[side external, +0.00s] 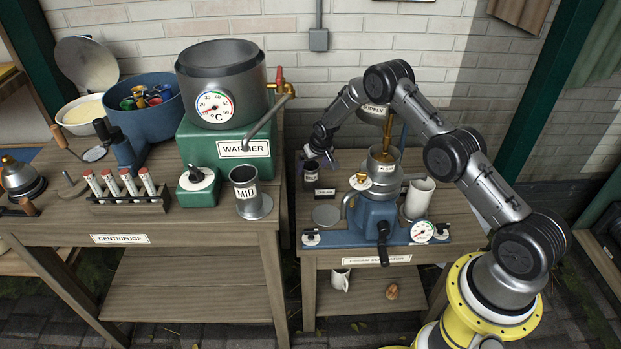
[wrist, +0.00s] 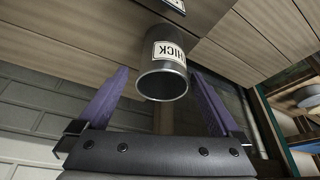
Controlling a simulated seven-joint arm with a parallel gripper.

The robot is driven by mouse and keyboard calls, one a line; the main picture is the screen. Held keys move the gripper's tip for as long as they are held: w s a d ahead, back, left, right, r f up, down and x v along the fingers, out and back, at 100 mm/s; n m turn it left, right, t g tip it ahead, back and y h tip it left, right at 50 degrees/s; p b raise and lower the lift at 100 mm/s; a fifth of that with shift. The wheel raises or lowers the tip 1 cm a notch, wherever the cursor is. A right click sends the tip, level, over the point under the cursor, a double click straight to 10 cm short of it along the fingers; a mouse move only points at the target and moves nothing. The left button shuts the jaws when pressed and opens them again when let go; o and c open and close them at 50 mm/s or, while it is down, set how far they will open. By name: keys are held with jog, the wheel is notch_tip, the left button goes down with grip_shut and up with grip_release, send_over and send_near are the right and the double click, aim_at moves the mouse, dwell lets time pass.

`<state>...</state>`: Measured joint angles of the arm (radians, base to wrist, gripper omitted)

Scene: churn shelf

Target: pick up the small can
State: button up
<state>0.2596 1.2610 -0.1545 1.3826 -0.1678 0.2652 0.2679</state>
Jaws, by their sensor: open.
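My gripper (side external: 322,156) is right at the can's top. In the wrist view the purple fingers of my gripper (wrist: 158,72) are spread, one on each side of the can, with gaps visible between them and its wall. Whether the fingertips reach far down the can is hard to tell.
The blue cream separator (side external: 376,212) stands just right of the can, with a white mug (side external: 419,197) beyond it. A grey disc (side external: 326,215) lies in front of the can. A can marked MID (side external: 246,187) stands on the left table, near the green warmer (side external: 225,150).

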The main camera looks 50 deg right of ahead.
jog(key=shift+a+x, duration=0.1)
jog(key=shift+x, duration=1.3)
jog(key=shift+a+x, duration=0.15)
jog(key=shift+x, duration=1.3)
jog(key=c, duration=1.5)
jog(key=shift+o, duration=0.2)
jog(key=shift+r, duration=0.1)
notch_tip(320, 180, up, 10)
jog(key=shift+m, duration=0.3)
